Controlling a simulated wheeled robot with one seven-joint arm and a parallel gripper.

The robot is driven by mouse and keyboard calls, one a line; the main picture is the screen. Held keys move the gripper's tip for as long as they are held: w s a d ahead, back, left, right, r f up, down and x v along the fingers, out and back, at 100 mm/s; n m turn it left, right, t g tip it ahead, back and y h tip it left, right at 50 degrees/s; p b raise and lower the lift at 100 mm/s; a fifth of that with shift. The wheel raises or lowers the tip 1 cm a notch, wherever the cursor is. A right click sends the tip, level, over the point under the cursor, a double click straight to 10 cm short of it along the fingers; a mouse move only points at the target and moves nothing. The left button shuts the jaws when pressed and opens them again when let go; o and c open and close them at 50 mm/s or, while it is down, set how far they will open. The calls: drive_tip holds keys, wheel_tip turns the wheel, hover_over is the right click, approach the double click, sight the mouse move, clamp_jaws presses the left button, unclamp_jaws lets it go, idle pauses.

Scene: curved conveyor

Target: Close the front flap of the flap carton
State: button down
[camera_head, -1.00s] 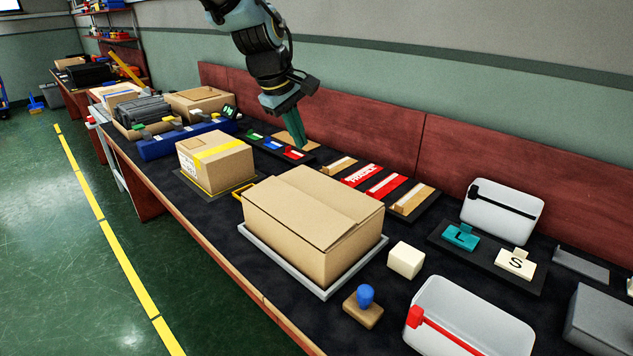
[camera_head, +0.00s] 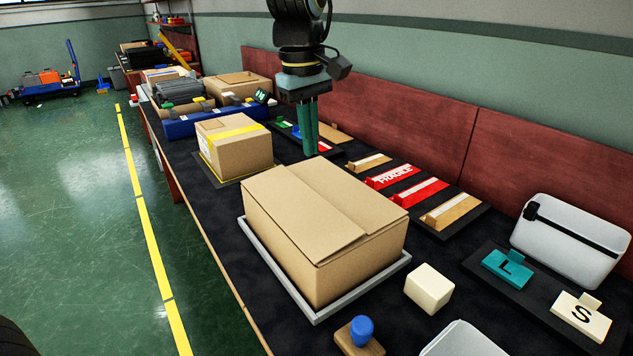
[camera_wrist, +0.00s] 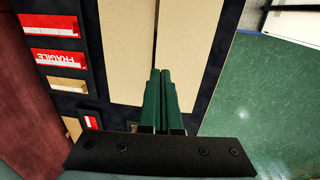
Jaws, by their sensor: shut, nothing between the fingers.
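The flap carton (camera_head: 310,255) is a large brown box in the middle of the bench. Its two long top flaps lie almost flat. The left flap (camera_head: 300,215) has its edge slightly proud along the seam beside the right flap (camera_head: 345,195). In the wrist view the carton top (camera_wrist: 125,60) shows a thin dark gap between the flaps. My gripper (camera_head: 311,153) is shut and empty, pointing down just beyond the carton's far end. In the wrist view its green fingertips (camera_wrist: 161,73) overlap the carton top near the seam; contact cannot be told.
The carton stands on a grey-rimmed tray (camera_head: 275,272). A smaller taped box (camera_head: 232,150) stands beyond it. Label holders (camera_head: 405,190) lie to the right. A cream cube (camera_head: 428,289) and a blue-handled stamp (camera_head: 361,332) sit near the carton's near right side.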

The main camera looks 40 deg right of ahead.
sight(315, 196)
drive_tip(key=f, duration=0.6)
drive_tip(key=f+p, duration=0.1)
drive_tip(key=f, duration=0.2)
drive_tip(key=shift+d+f, duration=0.2)
drive_tip(key=shift+d, duration=0.15)
drive_tip(key=shift+f, duration=0.15)
